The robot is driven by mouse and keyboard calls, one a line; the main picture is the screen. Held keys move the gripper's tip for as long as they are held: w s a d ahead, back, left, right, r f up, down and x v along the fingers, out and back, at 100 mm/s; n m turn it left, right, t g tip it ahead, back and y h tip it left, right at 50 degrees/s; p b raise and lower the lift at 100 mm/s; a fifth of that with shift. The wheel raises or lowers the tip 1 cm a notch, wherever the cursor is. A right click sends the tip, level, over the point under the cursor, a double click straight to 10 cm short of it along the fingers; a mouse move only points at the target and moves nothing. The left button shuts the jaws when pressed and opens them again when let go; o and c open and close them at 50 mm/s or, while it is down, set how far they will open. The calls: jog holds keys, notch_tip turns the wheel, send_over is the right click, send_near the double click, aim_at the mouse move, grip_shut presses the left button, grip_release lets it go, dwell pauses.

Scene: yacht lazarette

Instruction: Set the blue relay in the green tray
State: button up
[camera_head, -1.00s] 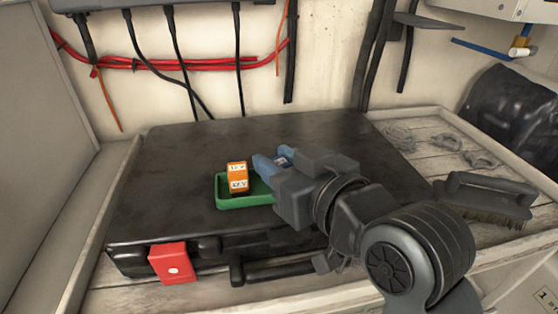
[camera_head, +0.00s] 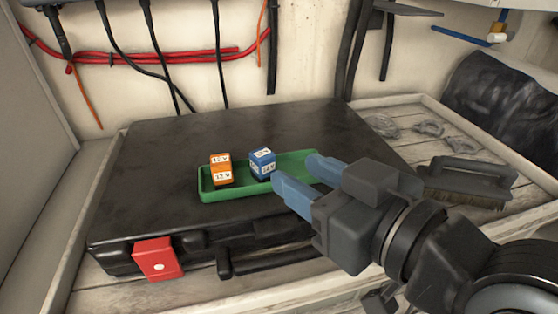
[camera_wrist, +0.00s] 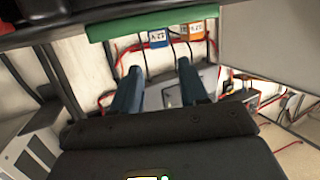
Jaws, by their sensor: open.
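The blue relay (camera_head: 262,164) stands upright in the green tray (camera_head: 228,193), right of the orange relay (camera_head: 221,170), with a small gap between them. The tray lies on the black case lid. My gripper (camera_head: 302,176) is open and empty, to the right of the blue relay and apart from it, over the right part of the tray, which it partly hides. In the wrist view the open fingers (camera_wrist: 157,85) show with nothing between them. The blue relay (camera_wrist: 158,38), the orange relay (camera_wrist: 193,32) and the tray's edge (camera_wrist: 150,20) show beyond them.
The black case (camera_head: 160,150) has a red latch (camera_head: 158,259) and a handle at its front. A brush (camera_head: 467,183) and rope or metal bits (camera_head: 428,128) lie on the planks at right. Black cables and red hoses (camera_head: 150,59) run along the wall behind. The left of the lid is clear.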

jog(key=p+v, duration=0.2)
jog(key=p, duration=0.1)
jog(key=shift+s+d, duration=0.2)
jog(key=shift+s, duration=0.05)
jog(key=s+d+f+m+t+h, duration=0.2)
jog(key=s+d+f+m+h, duration=0.5)
jog(key=s+d+f, duration=0.45)
jog(key=s+d+h, duration=0.1)
jog(key=s+d, duration=0.2)
jog(key=s, duration=0.5)
jog(key=s+d+h, duration=0.2)
jog(key=s+d, duration=0.1)
jog(key=s, duration=0.5)
jog(key=shift+f+m+t, duration=0.3)
jog(key=shift+f+m, duration=0.1)
jog(key=shift+f, duration=0.1)
